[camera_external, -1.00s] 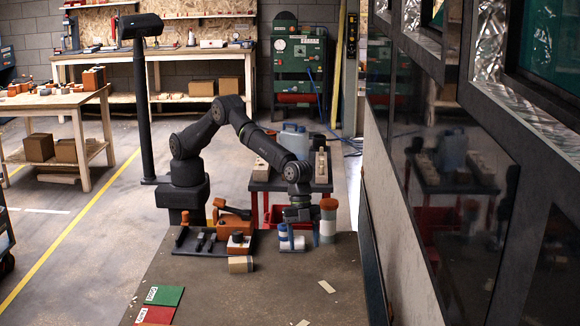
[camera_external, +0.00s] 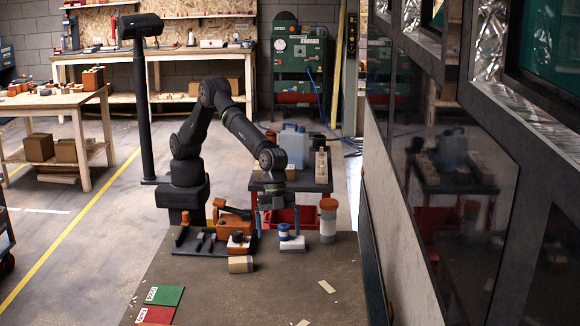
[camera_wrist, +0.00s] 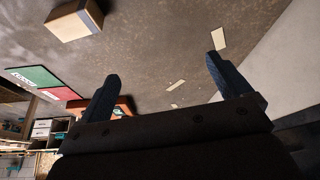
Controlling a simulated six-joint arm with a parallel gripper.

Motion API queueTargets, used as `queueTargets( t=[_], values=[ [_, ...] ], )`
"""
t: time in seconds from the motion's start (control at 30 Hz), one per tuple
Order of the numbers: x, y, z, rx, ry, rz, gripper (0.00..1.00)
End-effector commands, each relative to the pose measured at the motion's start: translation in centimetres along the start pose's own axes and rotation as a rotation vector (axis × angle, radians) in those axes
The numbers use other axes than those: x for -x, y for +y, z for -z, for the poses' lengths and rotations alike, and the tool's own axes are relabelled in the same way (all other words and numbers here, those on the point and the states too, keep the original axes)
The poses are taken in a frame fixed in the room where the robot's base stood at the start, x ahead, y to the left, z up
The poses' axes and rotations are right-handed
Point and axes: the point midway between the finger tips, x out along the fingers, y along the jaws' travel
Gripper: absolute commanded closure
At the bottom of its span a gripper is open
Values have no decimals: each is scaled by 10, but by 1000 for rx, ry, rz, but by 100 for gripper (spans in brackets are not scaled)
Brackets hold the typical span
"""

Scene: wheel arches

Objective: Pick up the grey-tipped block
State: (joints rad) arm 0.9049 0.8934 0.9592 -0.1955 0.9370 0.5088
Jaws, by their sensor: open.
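A tan block (camera_external: 240,264) with a paler end lies on the brown table, in front of the dark tool tray. A tan block with a pale face (camera_wrist: 75,20) shows at the upper left of the wrist view; it looks like the same one. My gripper (camera_external: 278,222) hangs above the far part of the table, behind and to the right of the block.
The tool tray (camera_external: 186,247) with orange and dark parts stands at the table's back left. A banded cylinder (camera_external: 328,222) and a small blue-and-white item (camera_external: 290,240) stand at the back right. Green (camera_external: 165,295) and red (camera_external: 156,315) labelled pads lie front left. The middle is mostly clear.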

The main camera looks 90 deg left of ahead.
Motion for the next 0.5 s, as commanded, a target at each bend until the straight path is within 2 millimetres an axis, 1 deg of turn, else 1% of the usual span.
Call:
queueTargets(
  t=[0.03, 0.1, 0.2, 0.33, 0.43, 0.5],
  values=[
    [15, 22, -5, -10, 1, -4, 5],
    [29, 47, -16, -16, 1, -6, 5],
    [46, 77, -31, -25, 1, -10, 5],
    [61, 104, -49, -34, 1, -13, 5],
    [67, 114, -58, -35, 0, -14, 5],
    [66, 117, -61, -36, -1, -15, 5]
  ],
)
